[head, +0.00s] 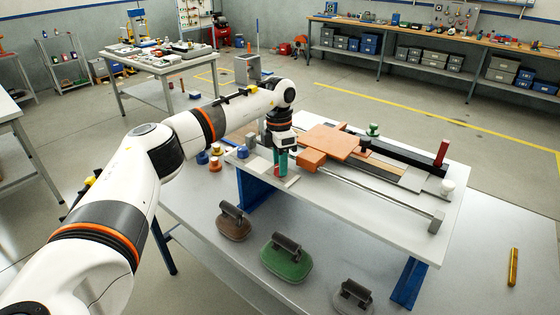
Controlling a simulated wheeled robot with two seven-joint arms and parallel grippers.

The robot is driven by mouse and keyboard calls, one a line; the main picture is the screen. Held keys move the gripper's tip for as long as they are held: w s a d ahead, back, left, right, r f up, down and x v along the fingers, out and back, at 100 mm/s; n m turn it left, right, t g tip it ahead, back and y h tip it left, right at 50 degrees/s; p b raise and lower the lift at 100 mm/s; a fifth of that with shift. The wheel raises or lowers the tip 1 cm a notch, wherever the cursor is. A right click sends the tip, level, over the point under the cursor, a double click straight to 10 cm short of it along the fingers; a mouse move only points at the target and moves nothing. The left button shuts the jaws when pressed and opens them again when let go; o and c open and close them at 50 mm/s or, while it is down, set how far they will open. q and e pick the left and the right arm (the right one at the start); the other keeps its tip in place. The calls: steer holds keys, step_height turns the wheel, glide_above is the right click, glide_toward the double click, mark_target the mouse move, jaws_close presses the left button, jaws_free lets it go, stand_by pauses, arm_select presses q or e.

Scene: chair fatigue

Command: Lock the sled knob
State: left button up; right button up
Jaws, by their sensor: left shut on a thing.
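My left gripper (281,165) points down at the left end of the raised white bench plate (395,212). It is shut on a small teal and red piece (281,171), mostly hidden between the fingers. An orange block (311,160) sits just right of the gripper, at the end of a long metal rod. An orange plate (331,141) lies behind it. A green knob (374,130) stands on the far side, a dark knob (365,146) beside the plate, and a white knob (447,186) at the right end. I cannot tell which is the sled knob.
A red upright handle (441,153) stands at the end of a black bar. Blue and orange small knobs (215,162) lie left of the gripper. Brown, green and grey handled pads (286,258) rest on the lower table in front. The table's right side is mostly clear.

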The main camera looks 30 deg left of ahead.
arm_select(q)
steer(key=m, duration=0.5)
steer(key=shift+d, duration=0.1)
stand_by(0.7)
steer(key=o, duration=1)
steer(key=r+b, duration=0.1)
steer(key=r, duration=0.7)
steer(key=w+r+b, duration=0.1)
steer(key=r, duration=0.3)
steer(key=shift+a+b, duration=0.25)
steer(key=shift+b, duration=0.1)
steer(key=shift+s+f, duration=0.1)
